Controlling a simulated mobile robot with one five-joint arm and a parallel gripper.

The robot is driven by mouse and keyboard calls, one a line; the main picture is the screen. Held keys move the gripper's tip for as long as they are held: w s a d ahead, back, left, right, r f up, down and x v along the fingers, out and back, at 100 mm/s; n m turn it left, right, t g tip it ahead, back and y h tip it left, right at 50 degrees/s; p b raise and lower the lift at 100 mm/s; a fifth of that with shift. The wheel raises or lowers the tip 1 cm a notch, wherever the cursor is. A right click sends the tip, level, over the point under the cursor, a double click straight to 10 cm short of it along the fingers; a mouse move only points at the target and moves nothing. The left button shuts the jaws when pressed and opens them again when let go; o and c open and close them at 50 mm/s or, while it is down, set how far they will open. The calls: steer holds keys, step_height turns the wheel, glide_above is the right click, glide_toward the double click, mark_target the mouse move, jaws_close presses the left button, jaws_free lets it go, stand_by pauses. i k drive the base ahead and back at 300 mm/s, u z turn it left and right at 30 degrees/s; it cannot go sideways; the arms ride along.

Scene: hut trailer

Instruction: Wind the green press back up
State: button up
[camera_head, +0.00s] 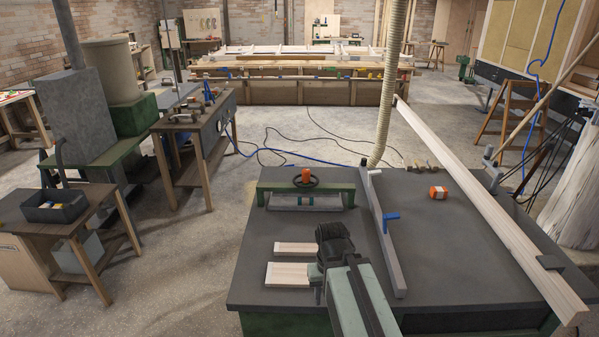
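The green press (264,190) stands on the dark-topped bench, beyond my arm. It is a low green frame with a black handwheel (305,182) and an orange part at its top middle. A pale bar and a small teal part show under its crossbeam; I cannot tell whether the bar is pressed on anything. My gripper (319,284) is at the end of my pale green arm, low over the bench on the near side of the press and apart from it. The dark wrist hides most of it, so its opening does not show.
Two pale wood pieces (290,273) lie left of my gripper. A grey fence (384,235) with a blue handle (390,217) stands to the right. Beyond it are an orange block (438,193) and a long timber (490,215). The bench's left front (250,285) is clear.

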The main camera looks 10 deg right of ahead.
mark_target(306, 175)
steer(key=i, duration=0.85)
steer(key=u, duration=0.05)
